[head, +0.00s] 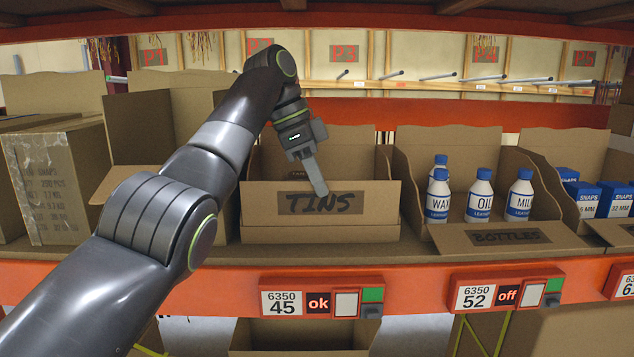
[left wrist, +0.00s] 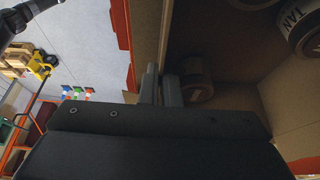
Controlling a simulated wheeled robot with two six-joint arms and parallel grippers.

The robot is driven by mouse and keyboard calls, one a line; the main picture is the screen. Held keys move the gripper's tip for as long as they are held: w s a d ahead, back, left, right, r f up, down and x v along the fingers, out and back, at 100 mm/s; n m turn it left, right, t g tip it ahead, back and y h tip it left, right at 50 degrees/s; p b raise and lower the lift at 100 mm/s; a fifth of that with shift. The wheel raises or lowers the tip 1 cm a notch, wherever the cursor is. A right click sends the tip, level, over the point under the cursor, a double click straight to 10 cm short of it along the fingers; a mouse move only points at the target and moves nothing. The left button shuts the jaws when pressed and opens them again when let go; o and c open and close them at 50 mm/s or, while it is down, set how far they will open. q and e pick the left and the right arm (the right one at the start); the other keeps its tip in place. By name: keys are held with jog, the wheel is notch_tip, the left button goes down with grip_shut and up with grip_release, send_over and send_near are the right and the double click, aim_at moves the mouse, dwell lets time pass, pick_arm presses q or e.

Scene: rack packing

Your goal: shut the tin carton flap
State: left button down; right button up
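The tins carton (head: 268,232) stands on the shelf in the head view. Its front flap (head: 262,188), marked TINS, stands raised along the front. My left gripper (head: 321,191) reaches down over the flap, its fingertips covering part of the label. In the left wrist view its fingers (left wrist: 160,88) are close together at the flap's edge (left wrist: 147,40); contact is hard to make out. Brown tins (left wrist: 195,80) lie inside the carton there, beside the fingers. The head view does not show the carton's contents. My right gripper is not in view.
To the right, a carton with several bottles (head: 482,195) has its flap (head: 508,238) folded outward. A carton of blue boxes (head: 617,200) stands beyond it. A closed carton (head: 62,185) is at left. The orange shelf edge (head: 415,280) carries number displays.

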pick_arm(q)
jog(key=c, duration=1.9)
grip_release()
jog(key=shift+w+f, duration=0.1)
notch_tip(320, 180, up, 8)
jog(key=p, duration=0.6)
jog(key=shift+p, duration=0.4)
jog(key=shift+r+p, duration=1)
jog(key=shift+p, duration=0.05)
